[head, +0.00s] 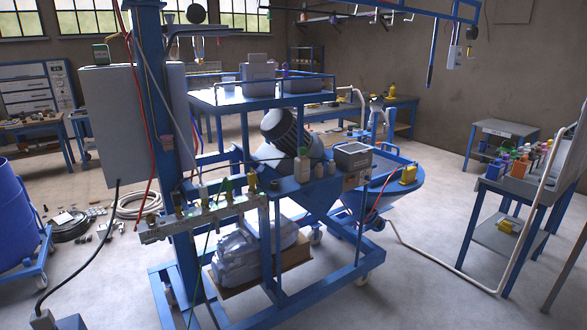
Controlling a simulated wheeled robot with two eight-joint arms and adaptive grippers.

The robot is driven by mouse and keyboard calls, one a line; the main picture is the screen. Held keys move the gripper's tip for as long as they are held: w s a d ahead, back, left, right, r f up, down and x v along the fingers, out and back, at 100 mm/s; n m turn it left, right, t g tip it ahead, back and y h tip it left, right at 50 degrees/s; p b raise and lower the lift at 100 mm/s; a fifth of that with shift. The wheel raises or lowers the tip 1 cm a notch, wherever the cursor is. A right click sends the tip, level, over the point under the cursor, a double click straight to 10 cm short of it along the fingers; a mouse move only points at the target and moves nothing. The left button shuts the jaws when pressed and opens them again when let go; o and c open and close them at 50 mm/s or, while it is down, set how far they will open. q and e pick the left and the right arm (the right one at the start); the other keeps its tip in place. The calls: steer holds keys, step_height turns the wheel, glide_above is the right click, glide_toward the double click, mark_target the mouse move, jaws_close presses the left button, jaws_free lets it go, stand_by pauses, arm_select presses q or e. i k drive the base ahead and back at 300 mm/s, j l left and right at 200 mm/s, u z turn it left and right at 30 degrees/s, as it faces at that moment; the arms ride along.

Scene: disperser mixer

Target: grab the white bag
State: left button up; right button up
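Pale grey-white bags, seemingly plastic-wrapped (238,258), lie in a pile on a brown board (262,276) low inside the blue machine frame. The hose manifold and frame posts partly cover them. I cannot tell how many bags there are. Neither of my grippers shows in the head view, so no contact with a bag is visible.
The blue frame (188,270) and a valve manifold (200,217) with hanging hoses stand in front of the bags. A blue hopper (385,190) is to the right, beside a bottle table (515,190). A blue drum (18,215) stands left.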

mark_target(258, 68)
steer(key=i+l+u, duration=0.15)
steer(key=i, duration=1.05)
